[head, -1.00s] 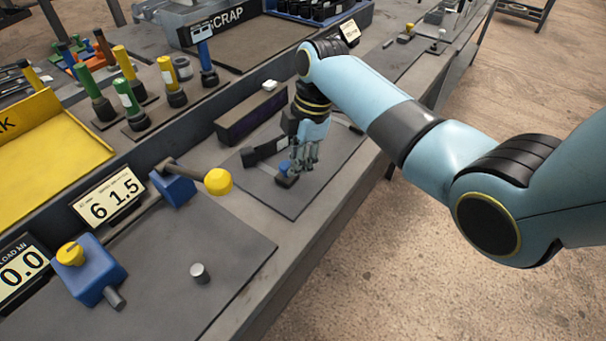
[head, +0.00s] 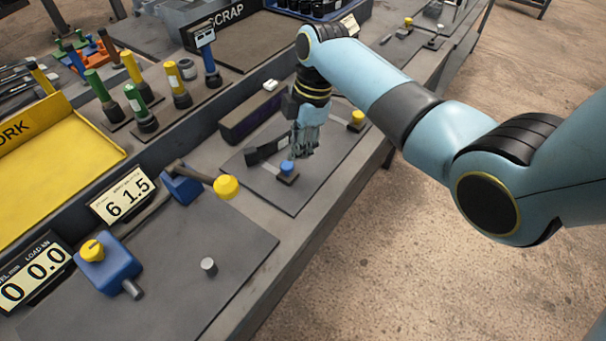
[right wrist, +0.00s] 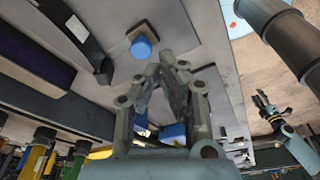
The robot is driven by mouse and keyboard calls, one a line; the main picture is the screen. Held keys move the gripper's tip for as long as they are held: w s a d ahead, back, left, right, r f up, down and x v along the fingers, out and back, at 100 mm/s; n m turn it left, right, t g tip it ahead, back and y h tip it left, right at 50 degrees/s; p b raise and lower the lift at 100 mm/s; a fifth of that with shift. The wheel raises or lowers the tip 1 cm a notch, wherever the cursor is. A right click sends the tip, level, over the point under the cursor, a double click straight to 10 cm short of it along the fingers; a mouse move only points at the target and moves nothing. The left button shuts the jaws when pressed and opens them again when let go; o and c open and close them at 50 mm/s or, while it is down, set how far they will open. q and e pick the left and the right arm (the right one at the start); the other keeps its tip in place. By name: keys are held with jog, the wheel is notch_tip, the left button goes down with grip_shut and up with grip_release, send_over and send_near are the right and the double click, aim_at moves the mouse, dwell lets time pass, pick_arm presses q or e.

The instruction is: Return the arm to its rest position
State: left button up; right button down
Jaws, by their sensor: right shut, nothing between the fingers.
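My right gripper (head: 303,147) hangs over the grey plate (head: 297,203) at the middle of the bench, fingers down. It is shut and empty, just behind a small blue knob (head: 287,168) and apart from it as far as I can tell. In the right wrist view the closed fingers (right wrist: 168,72) point toward the plate, and the blue knob (right wrist: 141,47) lies to their left. My left gripper is outside the head view. A small gripper (right wrist: 265,103), apparently my left one, shows at the right of the right wrist view; its jaws are unclear.
A dark block (head: 250,118) lies behind the plate. A yellow knob (head: 357,118) stands at its right. Several coloured posts (head: 177,86), a yellow tray (head: 62,140) and a blue block (head: 108,266) occupy the left. Open floor (head: 420,260) lies right of the bench.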

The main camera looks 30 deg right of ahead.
dwell(0.4)
jog(key=s+d+r+m+t+h, duration=0.1)
jog(key=s+r+m, duration=0.35)
jog(key=s, duration=0.35)
jog(key=s+d+r+m+t+h, duration=0.1)
jog(key=s+r+m, duration=0.2)
jog(key=s+m, duration=0.4)
jog(key=s+d+r+m+t+h, duration=0.1)
jog(key=s+r+m, duration=0.3)
jog(key=s, duration=0.5)
notch_tip(320, 180, down, 36)
jog(key=s+d+g+b, duration=0.1)
jog(key=s+d+b, duration=0.1)
jog(key=b, duration=1)
jog(key=s+f+b, duration=0.3)
jog(key=s+f, duration=0.3)
jog(key=f, duration=0.3)
jog(key=s+d+f+g+b, duration=0.1)
jog(key=s+f+b, duration=0.3)
jog(key=f, duration=0.6)
jog(key=s+f+b, duration=0.4)
jog(key=s+f, duration=0.5)
jog(key=f, duration=0.1)
jog(key=shift+d, duration=0.25)
